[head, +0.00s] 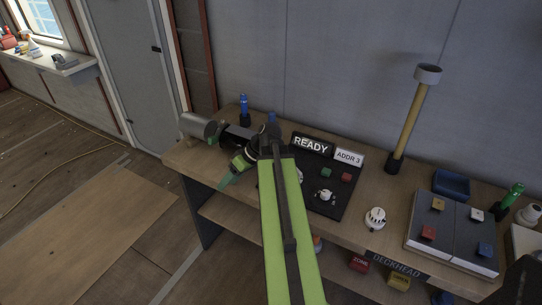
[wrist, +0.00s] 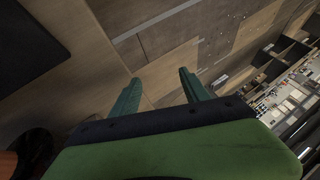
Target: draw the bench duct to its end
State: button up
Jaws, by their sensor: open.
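A grey metal cylinder, which looks like the bench duct (head: 197,126), lies at the left end of the bench (head: 177,157) with a dark section (head: 238,134) to its right. My arm crosses the middle of the head view and hides part of the bench. My gripper (head: 231,177) is in front of and to the right of the cylinder, near the bench's front left edge, apart from the cylinder as far as I can see. In the wrist view my gripper (wrist: 160,78) has its two green fingers apart with nothing between them. The duct is not recognisable in the wrist view.
A blue upright handle (head: 244,108) stands behind the duct. The dark panel (head: 318,205) with READY and ADDR 3 signs lies right of my arm. A yellow post (head: 409,122) and a white dial (head: 376,217) stand farther right. The floor left of the bench is clear around a plywood sheet (head: 75,228).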

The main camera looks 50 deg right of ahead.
jog(key=s+d+r+t, duration=0.1)
jog(key=s+d, duration=0.1)
jog(key=d, duration=0.2)
jog(key=s+d+r+t, duration=0.1)
jog(key=s+d, duration=0.1)
jog(key=d, duration=0.2)
jog(key=s+d+t+b, duration=0.1)
jog(key=s+d+t, duration=0.1)
jog(key=d, duration=0.3)
jog(key=shift+s+r, duration=0.2)
jog(key=shift+r, duration=0.2)
jog(key=s+d+r+n+t+h, duration=0.15)
jog(key=s+d+r+t, duration=0.3)
jog(key=s+d, duration=0.6)
jog(key=shift+h, duration=0.45)
jog(key=b+x, duration=0.2)
jog(key=x, duration=0.3)
jog(key=b+x, duration=0.3)
jog(key=x, duration=0.3)
jog(key=b+x, duration=0.2)
jog(key=x, duration=0.4)
jog(key=shift+w+d, duration=0.25)
jog(key=shift+d, duration=0.1)
grip_shut()
